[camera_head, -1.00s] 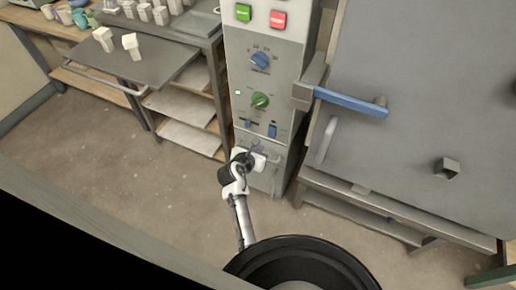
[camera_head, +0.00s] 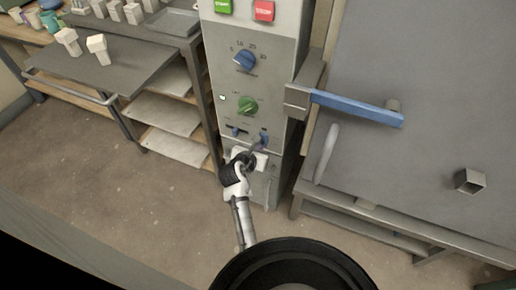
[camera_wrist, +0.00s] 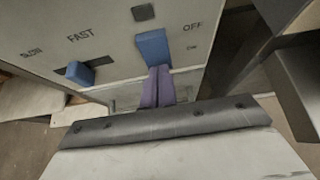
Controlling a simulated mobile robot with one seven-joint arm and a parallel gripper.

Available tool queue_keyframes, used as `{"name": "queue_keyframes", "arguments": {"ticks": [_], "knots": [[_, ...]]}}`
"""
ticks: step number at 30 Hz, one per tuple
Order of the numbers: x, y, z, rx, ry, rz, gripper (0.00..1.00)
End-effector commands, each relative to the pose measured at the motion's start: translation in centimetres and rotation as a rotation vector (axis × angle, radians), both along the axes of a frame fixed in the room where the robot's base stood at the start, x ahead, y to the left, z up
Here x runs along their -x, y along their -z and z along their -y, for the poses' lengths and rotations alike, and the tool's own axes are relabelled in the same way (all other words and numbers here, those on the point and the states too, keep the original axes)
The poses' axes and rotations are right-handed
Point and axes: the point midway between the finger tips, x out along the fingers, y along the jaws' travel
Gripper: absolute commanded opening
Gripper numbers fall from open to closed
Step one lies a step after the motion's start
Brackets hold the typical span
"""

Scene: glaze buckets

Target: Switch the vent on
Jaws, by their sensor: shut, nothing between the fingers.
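A blue switch (camera_head: 264,136) is at the lower right of the grey control panel (camera_head: 226,75). In the wrist view, the blue switch (camera_wrist: 153,46) has OFF beside its upper end and a smaller, blurred label below that. I cannot read a vent label. My gripper (camera_head: 258,147) is at the panel's lower part, just below this switch. In the wrist view, my gripper's purple fingers (camera_wrist: 158,86) are shut and empty, with tips at the switch's lower end. I cannot tell whether they touch it.
A second blue slider (camera_wrist: 80,73), near FAST and SLOW labels, is left of the switch. Above are a green knob (camera_head: 247,105), a blue knob (camera_head: 244,60), a green button (camera_head: 223,6) and a red button (camera_head: 264,10). A blue-handled door latch (camera_head: 355,107) juts out at right.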

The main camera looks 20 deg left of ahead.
Motion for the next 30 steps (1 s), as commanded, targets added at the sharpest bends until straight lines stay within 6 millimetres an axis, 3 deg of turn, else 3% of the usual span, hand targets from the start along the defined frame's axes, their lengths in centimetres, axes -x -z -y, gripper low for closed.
{"name": "queue_keyframes", "arguments": {"ticks": [11,30], "knots": [[-0.6,0.9,0.0,0.004,0.003,0.075,0.00],[-0.7,-1.2,0.1,0.001,0.003,0.080,0.00]]}}
